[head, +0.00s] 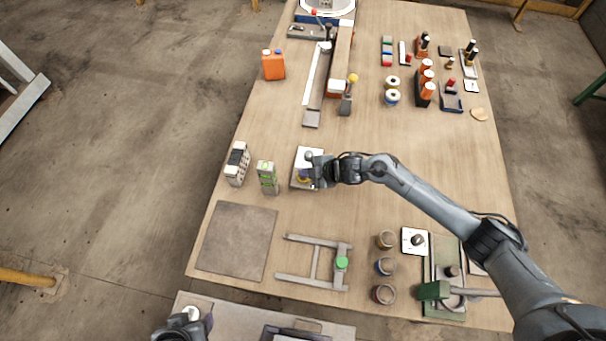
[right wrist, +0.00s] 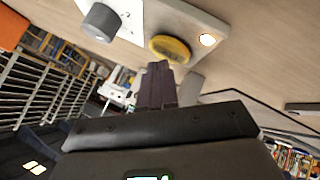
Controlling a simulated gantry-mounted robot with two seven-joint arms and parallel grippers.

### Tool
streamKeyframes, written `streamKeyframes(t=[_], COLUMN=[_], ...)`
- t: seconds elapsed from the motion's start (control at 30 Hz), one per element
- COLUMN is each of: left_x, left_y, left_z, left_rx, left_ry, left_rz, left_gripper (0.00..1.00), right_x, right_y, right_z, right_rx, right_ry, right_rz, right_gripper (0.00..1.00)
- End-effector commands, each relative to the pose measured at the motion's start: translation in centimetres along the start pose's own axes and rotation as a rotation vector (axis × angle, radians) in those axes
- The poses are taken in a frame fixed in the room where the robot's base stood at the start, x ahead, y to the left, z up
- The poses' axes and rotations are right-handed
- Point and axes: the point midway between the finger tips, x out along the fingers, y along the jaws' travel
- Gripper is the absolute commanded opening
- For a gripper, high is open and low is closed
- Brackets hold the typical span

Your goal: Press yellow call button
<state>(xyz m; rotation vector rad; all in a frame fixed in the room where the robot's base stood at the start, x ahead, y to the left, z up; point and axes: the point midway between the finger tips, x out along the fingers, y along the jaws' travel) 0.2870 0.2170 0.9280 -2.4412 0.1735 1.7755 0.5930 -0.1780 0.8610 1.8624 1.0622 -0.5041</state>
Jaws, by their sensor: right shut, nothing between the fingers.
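A pale panel (head: 299,184) lies on the table left of centre and carries a yellow button (head: 303,177), partly hidden by my right gripper. In the right wrist view the round yellow button (right wrist: 171,48) sits between a grey knob (right wrist: 100,22) and a small lit lamp (right wrist: 207,40). My right gripper (head: 314,172) is shut and empty. Its fingertips (right wrist: 157,66) are right at the yellow button's edge in the picture; I cannot tell whether they touch. A dark part of my left arm, seemingly the gripper (head: 186,322), shows at the bottom edge; its jaws are unclear.
A green-and-grey block (head: 267,177) and a white device (head: 237,163) stand left of the panel. A grey frame with a green button (head: 342,263) lies nearer, beside a flat grey plate (head: 237,241). An orange canister (head: 273,65) stands farther back. Table right of the panel is clear under my arm.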

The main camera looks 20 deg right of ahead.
Motion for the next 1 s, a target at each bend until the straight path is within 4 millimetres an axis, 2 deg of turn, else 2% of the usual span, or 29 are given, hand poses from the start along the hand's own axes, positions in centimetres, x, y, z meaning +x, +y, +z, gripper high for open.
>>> streamKeyframes(t=[0.27, 0.7, 1.0], left_x=[-1.2, -5.0, -5.4], left_y=[-0.2, -0.4, -0.2], left_z=[-0.3, -1.6, -1.7], left_rx=[0.008, 0.011, 0.002], left_ry=[-0.001, -0.001, 0.001], left_rz=[-0.007, -0.009, -0.001], left_gripper=[0.61, 0.61, 0.61], right_x=[-0.9, -3.9, -4.2], right_y=[0.7, 2.9, 3.1], right_z=[-0.7, -2.8, -3.0], right_rx=[0.0, 0.0, 0.0], right_ry=[0.0, 0.0, 0.0], right_rz=[0.001, 0.0, 0.0], right_gripper=[0.0, 0.0, 0.0])
